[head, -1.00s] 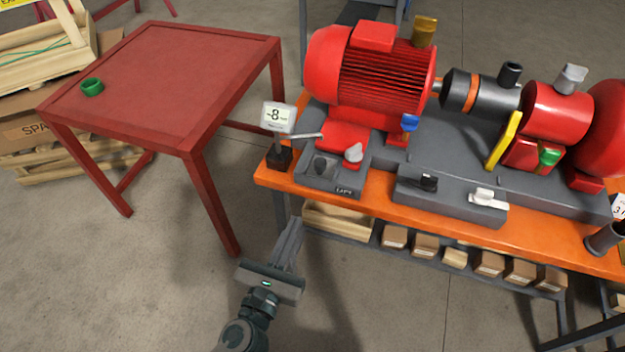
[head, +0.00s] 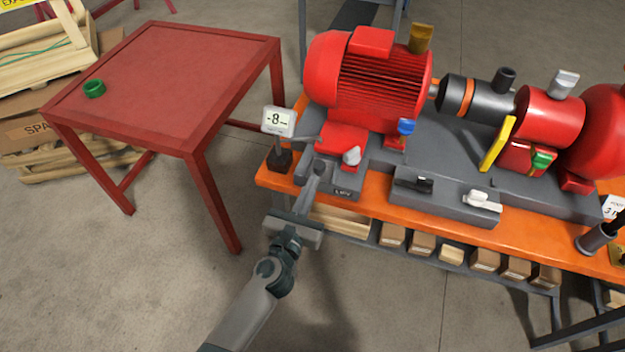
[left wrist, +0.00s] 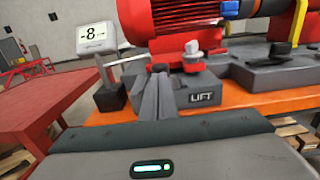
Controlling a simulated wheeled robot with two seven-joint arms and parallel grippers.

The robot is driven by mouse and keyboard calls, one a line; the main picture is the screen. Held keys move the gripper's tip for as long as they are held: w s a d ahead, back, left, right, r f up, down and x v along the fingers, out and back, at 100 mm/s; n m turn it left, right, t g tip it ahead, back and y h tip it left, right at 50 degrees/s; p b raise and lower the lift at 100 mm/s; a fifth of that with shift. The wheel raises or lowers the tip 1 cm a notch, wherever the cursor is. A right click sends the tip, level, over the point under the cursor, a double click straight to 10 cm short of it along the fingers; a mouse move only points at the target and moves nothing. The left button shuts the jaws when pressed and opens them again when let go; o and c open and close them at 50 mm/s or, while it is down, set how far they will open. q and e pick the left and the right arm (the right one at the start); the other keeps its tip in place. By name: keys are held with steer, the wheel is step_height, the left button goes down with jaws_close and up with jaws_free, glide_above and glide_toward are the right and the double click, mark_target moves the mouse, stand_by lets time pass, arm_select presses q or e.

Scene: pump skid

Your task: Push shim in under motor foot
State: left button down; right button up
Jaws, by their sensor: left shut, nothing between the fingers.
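The red motor (head: 365,85) stands on the grey base, with its red front foot (head: 343,137) low at the left. Just in front of the foot is a dark grey block marked LIFT (head: 345,190), also in the left wrist view (left wrist: 207,97), with a light grey knob (head: 351,156). My left gripper (head: 319,168) is shut and empty, its fingertips over the left part of this block, pointing at the foot. In the left wrist view the fingertips (left wrist: 159,72) meet a small dark piece; I cannot tell whether they touch it. The shim cannot be made out clearly.
A gauge display reading -8 (head: 278,121) stands on a black base just left of the fingers, its arm reaching to the foot. A blue knob (head: 406,127) is to the right. The red table (head: 170,85) is at the left, with open floor in front of it.

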mark_target(318, 173)
arm_select(q)
steer(key=shift+w+d, duration=0.2)
steer(key=shift+w, duration=0.35)
steer(key=shift+w, duration=0.1)
steer(key=x, duration=0.4)
steer(key=shift+w+d+p, duration=0.15)
steer(key=shift+w+p, duration=0.15)
steer(key=shift+w, duration=0.05)
steer(key=shift+s, duration=0.2)
